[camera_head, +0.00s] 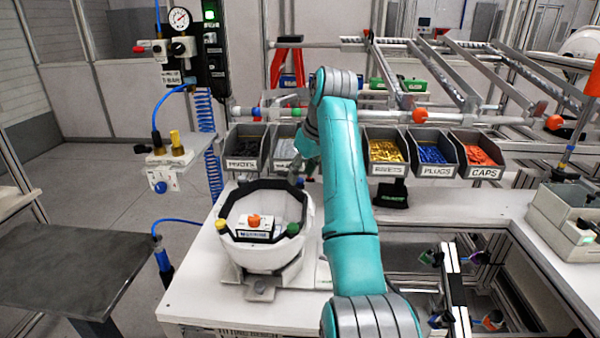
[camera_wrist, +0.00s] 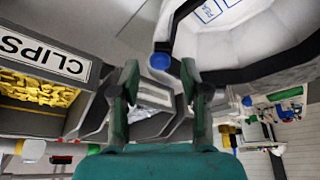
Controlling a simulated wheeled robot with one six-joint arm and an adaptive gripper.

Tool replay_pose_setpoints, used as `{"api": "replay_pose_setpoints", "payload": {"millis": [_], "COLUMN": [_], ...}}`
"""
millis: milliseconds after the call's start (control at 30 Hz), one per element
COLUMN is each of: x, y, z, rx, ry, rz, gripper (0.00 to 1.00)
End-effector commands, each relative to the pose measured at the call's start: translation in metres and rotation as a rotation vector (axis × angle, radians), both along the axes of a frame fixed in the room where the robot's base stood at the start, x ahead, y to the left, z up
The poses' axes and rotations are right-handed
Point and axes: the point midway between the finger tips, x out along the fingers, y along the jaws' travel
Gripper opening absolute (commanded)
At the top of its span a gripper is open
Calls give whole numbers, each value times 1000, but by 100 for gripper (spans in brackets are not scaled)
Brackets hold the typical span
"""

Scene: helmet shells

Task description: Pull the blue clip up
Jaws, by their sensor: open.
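The blue clip (camera_wrist: 160,61) is a small round blue knob on the dark rim of the white helmet shell (camera_wrist: 205,38) in the wrist view. My gripper (camera_wrist: 160,78) is open, with its two green fingers on either side of the line to the clip. The clip appears just beyond the fingertips; I cannot tell whether they touch it. In the head view the shell (camera_head: 265,258) sits upright on a stand, with a yellow clip (camera_head: 222,225) and a green clip (camera_head: 293,229) on its rim.
A row of grey parts bins stands behind the shell, including yellow (camera_head: 386,151), blue (camera_head: 432,154) and orange (camera_head: 479,155) parts. A bin labelled CLIPS (camera_wrist: 40,50) is close at the left in the wrist view. An orange-knobbed part (camera_head: 254,222) sits inside the shell.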

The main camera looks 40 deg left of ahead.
Motion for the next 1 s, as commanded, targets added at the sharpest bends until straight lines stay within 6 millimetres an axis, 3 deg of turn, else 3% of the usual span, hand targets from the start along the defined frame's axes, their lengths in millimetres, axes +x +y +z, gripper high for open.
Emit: {"api": "replay_pose_setpoints", "payload": {"millis": [400,600,833,1000], "x": [0,0,0,0], "y": [1,1,1,1], "z": [-8,-7,-6,6], "rx": [0,0,1,2], "ry": [0,0,-1,-2], "rz": [1,0,1,1], "gripper": [46,0,0,0]}}
